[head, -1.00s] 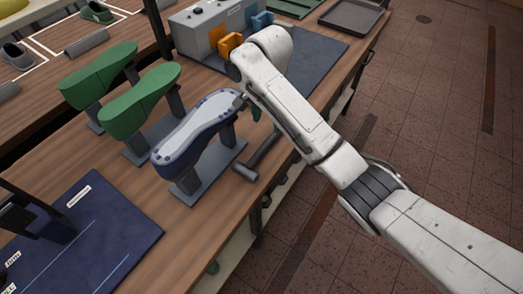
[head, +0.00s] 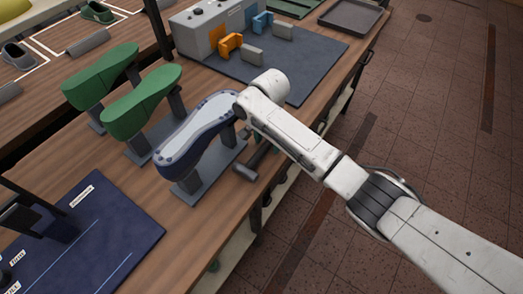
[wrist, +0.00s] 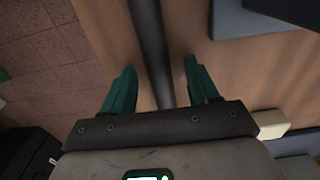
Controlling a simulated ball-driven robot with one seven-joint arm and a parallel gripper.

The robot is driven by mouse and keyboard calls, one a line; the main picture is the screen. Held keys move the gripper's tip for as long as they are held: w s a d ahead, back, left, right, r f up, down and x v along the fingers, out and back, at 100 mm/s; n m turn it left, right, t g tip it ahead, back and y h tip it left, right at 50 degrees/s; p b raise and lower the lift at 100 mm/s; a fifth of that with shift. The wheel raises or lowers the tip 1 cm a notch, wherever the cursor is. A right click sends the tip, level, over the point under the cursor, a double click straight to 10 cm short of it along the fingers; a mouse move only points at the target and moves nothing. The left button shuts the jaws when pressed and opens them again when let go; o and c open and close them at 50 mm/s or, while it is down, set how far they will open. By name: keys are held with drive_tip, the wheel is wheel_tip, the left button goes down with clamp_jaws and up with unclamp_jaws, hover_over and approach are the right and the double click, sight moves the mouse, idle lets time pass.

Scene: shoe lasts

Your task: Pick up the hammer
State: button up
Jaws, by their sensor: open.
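The hammer lies on the wooden bench beside the blue-topped shoe last. In the head view its grey head (head: 246,172) shows, and the handle runs up and right until my arm hides it. In the wrist view the dark handle (wrist: 151,45) runs between the two green fingers of my gripper (wrist: 159,66), with a gap on each side. My gripper is open and points down at the bench. Whether the fingertips reach down beside the handle is hard to tell. In the head view the fingers are mostly hidden behind my arm.
The blue-topped shoe last (head: 197,130) stands on a grey base close left of the hammer. Two green lasts (head: 140,100) stand farther left. The bench edge is close on the right, with tiled floor (head: 420,120) beyond. Orange (head: 229,44) and blue clamps stand behind.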

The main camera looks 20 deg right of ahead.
clamp_jaws()
idle(0.4)
drive_tip(key=shift+r, duration=0.1)
